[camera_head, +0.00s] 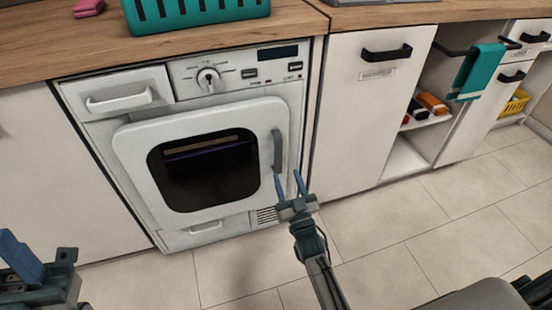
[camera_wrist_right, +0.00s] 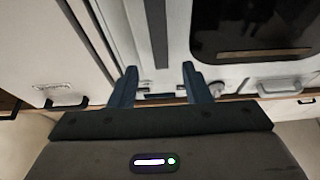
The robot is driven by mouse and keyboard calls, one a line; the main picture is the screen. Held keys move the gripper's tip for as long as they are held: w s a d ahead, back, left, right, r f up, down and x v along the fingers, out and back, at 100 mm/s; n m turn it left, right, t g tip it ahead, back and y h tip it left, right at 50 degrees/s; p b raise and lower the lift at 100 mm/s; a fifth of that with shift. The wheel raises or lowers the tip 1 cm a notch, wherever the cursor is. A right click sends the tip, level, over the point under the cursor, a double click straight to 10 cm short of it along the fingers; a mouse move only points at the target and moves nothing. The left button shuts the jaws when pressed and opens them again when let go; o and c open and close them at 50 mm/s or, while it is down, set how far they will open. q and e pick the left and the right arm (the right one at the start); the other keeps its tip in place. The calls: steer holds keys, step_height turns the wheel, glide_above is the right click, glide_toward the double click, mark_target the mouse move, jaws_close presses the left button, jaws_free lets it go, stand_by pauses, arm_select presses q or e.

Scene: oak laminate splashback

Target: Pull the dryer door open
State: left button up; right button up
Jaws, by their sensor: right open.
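The white dryer (camera_head: 230,75) stands under the wooden counter. Its door (camera_head: 132,150) has a dark window and looks closed, though I cannot tell if a small gap exists. A grey upright handle (camera_head: 278,150) is on the door's right edge. My right gripper (camera_head: 288,184) is open and empty, its blue fingers near the handle's lower end. In the right wrist view the handle (camera_wrist_right: 158,35) lies beyond and between the fingertips (camera_wrist_right: 158,72), apart from them. My left gripper (camera_head: 22,258) is only partly visible at the lower left, away from the dryer.
White cabinets flank the dryer; the right one has a black handle (camera_head: 386,53). A teal towel (camera_head: 476,72) hangs beyond an open shelf (camera_head: 405,160). A teal basket (camera_head: 195,12) stands on the counter (camera_head: 60,40). The tiled floor (camera_head: 240,270) before the dryer is clear.

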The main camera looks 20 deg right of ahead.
mark_target(279, 153)
steer(key=b+x, duration=0.1)
steer(key=x, duration=0.8)
steer(key=shift+w, duration=0.2)
steer(key=shift+c, duration=0.2)
steer(key=shift+s, duration=0.1)
jaws_close()
